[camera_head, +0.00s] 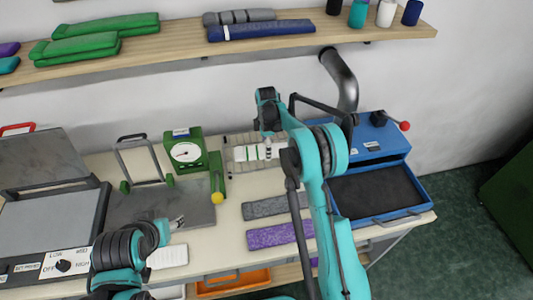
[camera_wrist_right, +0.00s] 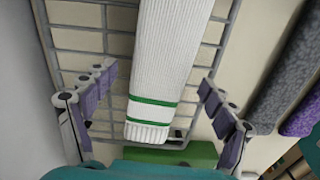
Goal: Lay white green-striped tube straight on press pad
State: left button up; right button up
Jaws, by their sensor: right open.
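The white tube with green stripes (camera_wrist_right: 168,60) lies on a wire rack (camera_wrist_right: 75,60), its ribbed, striped end towards the wrist. In the head view the tube (camera_head: 242,154) is partly hidden by my right arm. My right gripper (camera_wrist_right: 157,95) is open over the rack, with one finger on each side of the tube and gaps between. It also shows in the head view (camera_head: 268,138). The press at the left has its lid (camera_head: 38,160) raised and its grey pad (camera_head: 55,225) bare. My left gripper (camera_head: 177,223) is near the table's front; its fingers are too small to read.
A green dial gauge (camera_head: 187,153) and a grey plate (camera_head: 165,203) stand between press and rack. Grey (camera_head: 268,206) and purple (camera_head: 275,235) knit pieces lie in front of the rack. A blue box (camera_head: 375,145) with an open drawer (camera_head: 420,182) is right. A shelf (camera_head: 180,42) runs above.

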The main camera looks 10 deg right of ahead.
jog(key=shift+f, duration=0.4)
jog(key=shift+r, duration=0.1)
jog(key=c, duration=1)
jog(key=shift+o, duration=0.2)
